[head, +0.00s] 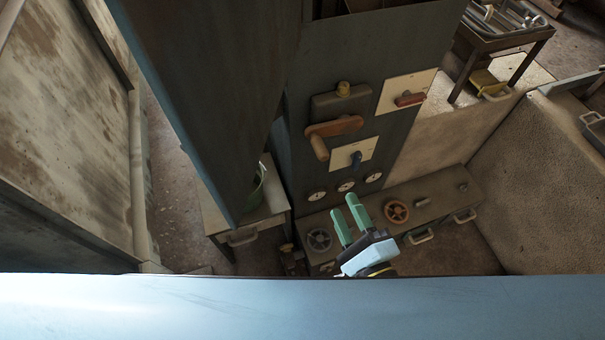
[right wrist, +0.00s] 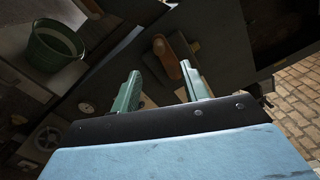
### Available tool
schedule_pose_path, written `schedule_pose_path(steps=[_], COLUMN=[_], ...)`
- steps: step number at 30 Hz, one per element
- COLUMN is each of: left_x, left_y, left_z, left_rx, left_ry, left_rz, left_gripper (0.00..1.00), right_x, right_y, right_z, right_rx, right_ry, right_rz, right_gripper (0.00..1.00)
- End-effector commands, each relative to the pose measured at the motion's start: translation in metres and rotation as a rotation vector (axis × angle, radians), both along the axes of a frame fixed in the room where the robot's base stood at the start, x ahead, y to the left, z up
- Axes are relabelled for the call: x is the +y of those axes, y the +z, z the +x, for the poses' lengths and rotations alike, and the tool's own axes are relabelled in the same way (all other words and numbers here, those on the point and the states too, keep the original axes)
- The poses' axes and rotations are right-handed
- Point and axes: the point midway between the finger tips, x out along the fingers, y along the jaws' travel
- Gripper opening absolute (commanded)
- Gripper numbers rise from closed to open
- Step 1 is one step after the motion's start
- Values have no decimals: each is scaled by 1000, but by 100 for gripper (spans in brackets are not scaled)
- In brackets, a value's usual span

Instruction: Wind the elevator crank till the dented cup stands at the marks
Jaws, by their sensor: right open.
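The crank (head: 333,127), orange-brown with a stubby grip hanging at its left end, is mounted on the dark upright housing (head: 400,40). In the right wrist view the crank (right wrist: 167,58) shows beyond and between the fingers. My right gripper (head: 345,206), with green fingers, is open and empty. I cannot make out the dented cup or the marks. My left gripper is not in view.
The housing also carries a red-handled plate (head: 409,99), a blue-knobbed plate (head: 354,157) and round gauges (head: 346,185). A low bench below has an orange handwheel (head: 396,211) and a grey one (head: 319,239). A green bucket (right wrist: 54,46) stands on a side table left of the housing.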

Motion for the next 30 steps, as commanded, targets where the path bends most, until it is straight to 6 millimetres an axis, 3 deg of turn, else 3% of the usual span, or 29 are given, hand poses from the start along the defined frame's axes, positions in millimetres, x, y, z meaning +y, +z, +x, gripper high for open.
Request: schedule_pose_path(steps=[10, 14, 17, 22, 30], left_x=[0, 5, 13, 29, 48], left_y=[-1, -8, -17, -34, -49], left_z=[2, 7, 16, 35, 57], left_rx=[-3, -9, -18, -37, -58], left_ry=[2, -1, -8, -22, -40], left_rz=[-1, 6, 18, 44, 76], left_gripper=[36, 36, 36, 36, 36], right_x=[0, 5, 13, 23, 13], right_y=[-1, -10, -28, -78, -147], right_z=[-1, 0, 2, 5, 8], right_rx=[-3, -48, -129, -278, -395], right_ry=[2, 20, 56, 140, 279], right_rz=[-6, -129, -368, -929, -1618], right_gripper=[45, 45, 45, 45, 45])
